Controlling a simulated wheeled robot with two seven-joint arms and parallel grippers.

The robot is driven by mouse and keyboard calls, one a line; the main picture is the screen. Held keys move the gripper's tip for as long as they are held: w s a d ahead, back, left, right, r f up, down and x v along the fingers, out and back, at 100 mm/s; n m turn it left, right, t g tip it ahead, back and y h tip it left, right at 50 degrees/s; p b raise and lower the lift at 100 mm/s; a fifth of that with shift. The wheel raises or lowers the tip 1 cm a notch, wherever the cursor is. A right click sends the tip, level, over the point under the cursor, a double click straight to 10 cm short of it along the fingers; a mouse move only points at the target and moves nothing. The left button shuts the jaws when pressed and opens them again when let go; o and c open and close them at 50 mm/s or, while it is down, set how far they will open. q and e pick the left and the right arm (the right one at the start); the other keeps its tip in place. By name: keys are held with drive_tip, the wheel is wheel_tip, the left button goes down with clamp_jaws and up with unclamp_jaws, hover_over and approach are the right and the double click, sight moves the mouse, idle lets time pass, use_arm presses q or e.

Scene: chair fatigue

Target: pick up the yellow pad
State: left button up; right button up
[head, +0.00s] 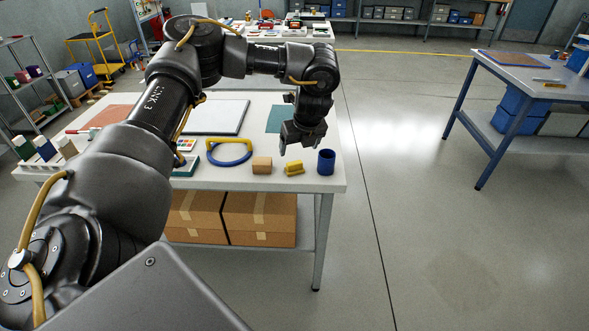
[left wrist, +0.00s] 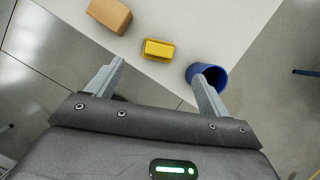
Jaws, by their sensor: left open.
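The yellow pad (head: 294,168) lies on the white table near its front right, between a wooden block and a blue cup. In the left wrist view the yellow pad (left wrist: 159,49) sits ahead of and between my fingers, apart from both. My left gripper (head: 297,149) hangs above the table just behind the pad in the head view. In the left wrist view the left gripper (left wrist: 160,80) shows its two fingers spread wide with nothing between them. My right gripper is not in view.
The blue cup (head: 326,162) stands right of the pad, and the wooden block (head: 262,165) left of it. In the wrist view the cup (left wrist: 209,75) appears close to the right finger. A blue and yellow ring-shaped handle (head: 229,152) lies further left. The table's front edge is close.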

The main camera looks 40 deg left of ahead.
sight(295, 163)
use_arm(q)
drive_tip(key=x, duration=1)
drive_tip(key=shift+f, duration=0.25)
drive_tip(key=c, duration=1.1)
